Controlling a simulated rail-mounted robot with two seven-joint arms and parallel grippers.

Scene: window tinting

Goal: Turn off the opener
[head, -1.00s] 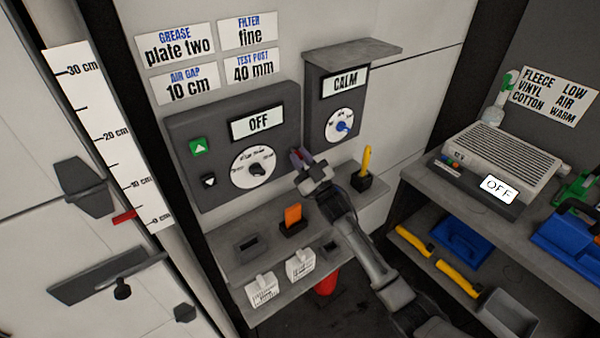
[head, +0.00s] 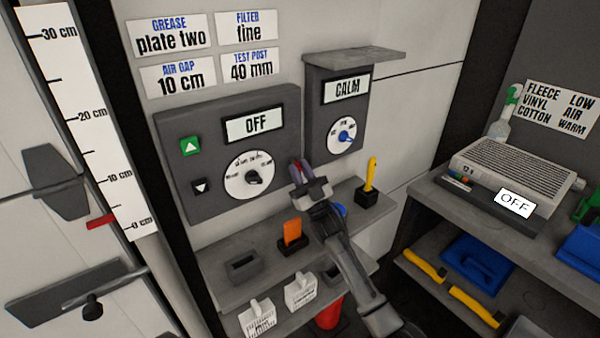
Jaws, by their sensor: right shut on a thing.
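My right gripper (head: 298,167) is in front of the panel's lower right edge, right of the dial and apart from the knob. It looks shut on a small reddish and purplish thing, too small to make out. My left gripper is not in view.
A second panel (head: 320,90) reads CALM and has a blue-knobbed dial (head: 342,136). The shelf below (head: 225,290) holds an orange item (head: 292,232) and a yellow-handled tool (head: 370,174). A grey device (head: 515,170) at right reads OFF. A height scale (head: 75,110) stands left, its red marker (head: 100,222) near 0 cm.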

